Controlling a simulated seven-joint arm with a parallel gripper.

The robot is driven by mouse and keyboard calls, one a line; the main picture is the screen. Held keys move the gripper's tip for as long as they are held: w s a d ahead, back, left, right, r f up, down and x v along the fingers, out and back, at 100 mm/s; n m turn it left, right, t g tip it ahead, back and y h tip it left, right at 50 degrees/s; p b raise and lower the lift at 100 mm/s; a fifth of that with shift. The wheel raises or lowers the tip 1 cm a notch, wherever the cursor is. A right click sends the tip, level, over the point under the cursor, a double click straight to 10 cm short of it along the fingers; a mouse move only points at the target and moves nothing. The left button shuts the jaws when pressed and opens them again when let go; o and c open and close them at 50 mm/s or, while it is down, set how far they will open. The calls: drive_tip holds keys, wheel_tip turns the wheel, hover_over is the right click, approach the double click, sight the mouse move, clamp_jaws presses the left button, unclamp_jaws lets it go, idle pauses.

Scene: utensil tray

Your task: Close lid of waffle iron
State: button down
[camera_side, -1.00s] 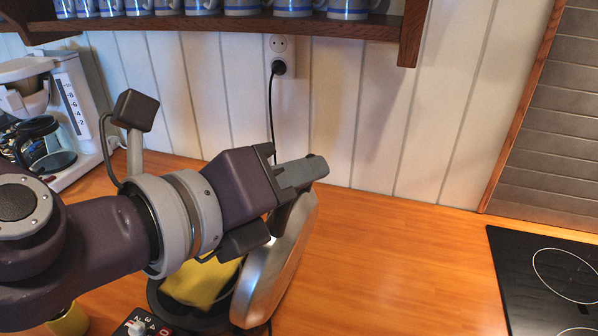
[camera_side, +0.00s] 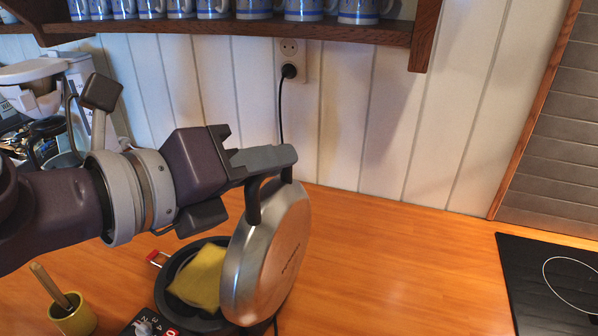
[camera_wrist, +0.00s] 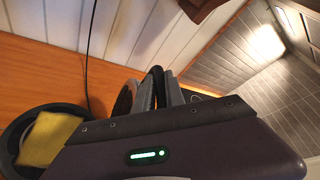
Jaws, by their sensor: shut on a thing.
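The waffle iron's round silver lid (camera_side: 270,262) stands raised, close to upright, at the right side of its dark round base (camera_side: 166,290). A yellow square piece (camera_side: 200,277) lies in the open base. My gripper (camera_side: 272,162) is above the lid, shut on its dark handle (camera_side: 254,204). In the wrist view my gripper (camera_wrist: 160,88) closes around the dark handle, and part of the lid (camera_wrist: 126,100) shows beside it. The base (camera_wrist: 22,128) and the yellow piece (camera_wrist: 45,138) are at the lower left there. The hinge is mostly hidden.
A yellow cup (camera_side: 75,318) with a wooden-handled utensil stands at the lower left. A coffee maker (camera_side: 40,95) is at the back left. A black cooktop (camera_side: 530,270) is at the right. Mugs line a shelf (camera_side: 250,30) above. The counter right of the lid is clear.

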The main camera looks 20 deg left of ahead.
drive_tip(key=a+f, duration=0.2)
drive_tip(key=a, duration=1)
drive_tip(key=shift+w+a+f, duration=0.2)
drive_tip(key=shift+w, duration=0.25)
drive_tip(key=c, duration=1.4)
unclamp_jaws()
drive_tip(key=v, duration=0.7)
drive_tip(key=shift+c, duration=0.2)
